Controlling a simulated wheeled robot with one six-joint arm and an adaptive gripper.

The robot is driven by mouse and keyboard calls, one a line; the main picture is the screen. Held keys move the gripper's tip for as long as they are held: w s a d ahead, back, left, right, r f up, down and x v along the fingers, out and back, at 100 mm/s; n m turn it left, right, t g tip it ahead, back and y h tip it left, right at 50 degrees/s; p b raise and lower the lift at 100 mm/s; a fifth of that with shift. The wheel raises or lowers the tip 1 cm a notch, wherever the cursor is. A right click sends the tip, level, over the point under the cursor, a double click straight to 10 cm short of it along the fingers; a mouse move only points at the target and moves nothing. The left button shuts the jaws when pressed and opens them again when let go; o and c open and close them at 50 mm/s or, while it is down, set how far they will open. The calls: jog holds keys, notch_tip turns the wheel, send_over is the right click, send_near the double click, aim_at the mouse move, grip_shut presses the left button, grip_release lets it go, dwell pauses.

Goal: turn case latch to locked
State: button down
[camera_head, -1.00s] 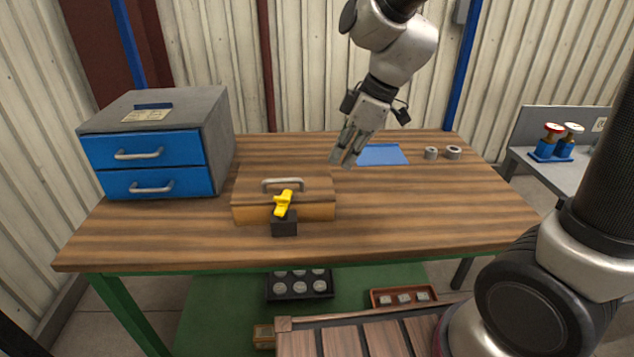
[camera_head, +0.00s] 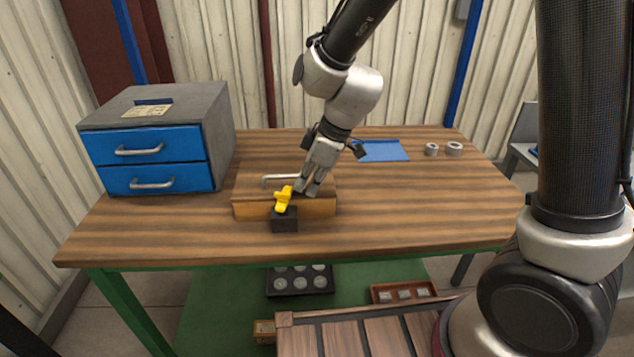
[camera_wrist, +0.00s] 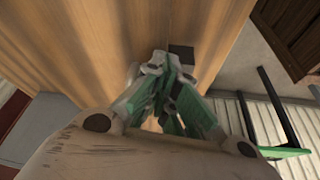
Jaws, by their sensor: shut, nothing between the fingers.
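The case (camera_head: 318,207) is a low wooden box on the table, with a grey handle (camera_head: 274,178) on its lid. The yellow latch (camera_head: 284,198) stands at the front of the case, above a black block (camera_head: 284,220). My gripper (camera_head: 307,190) is over the right part of the case, just right of the yellow latch and pointing down. Its fingers (camera_wrist: 165,88) are together and hold nothing. Whether they touch the latch or lid I cannot tell. In the wrist view the fingers hide the latch, and a dark block (camera_wrist: 181,54) shows beyond them.
A grey cabinet (camera_head: 212,140) with blue drawers stands left of the case. A blue sheet (camera_head: 385,151) and two grey rings (camera_head: 443,149) lie at the back right. The wooden table (camera_head: 420,205) is clear on the right. Trays with round and square pieces sit below.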

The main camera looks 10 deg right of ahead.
jog(key=shift+w+a+n+g, duration=0.3)
jog(key=shift+w+a+n, duration=0.4)
jog(key=shift+a+n, duration=0.15)
dwell(1.1)
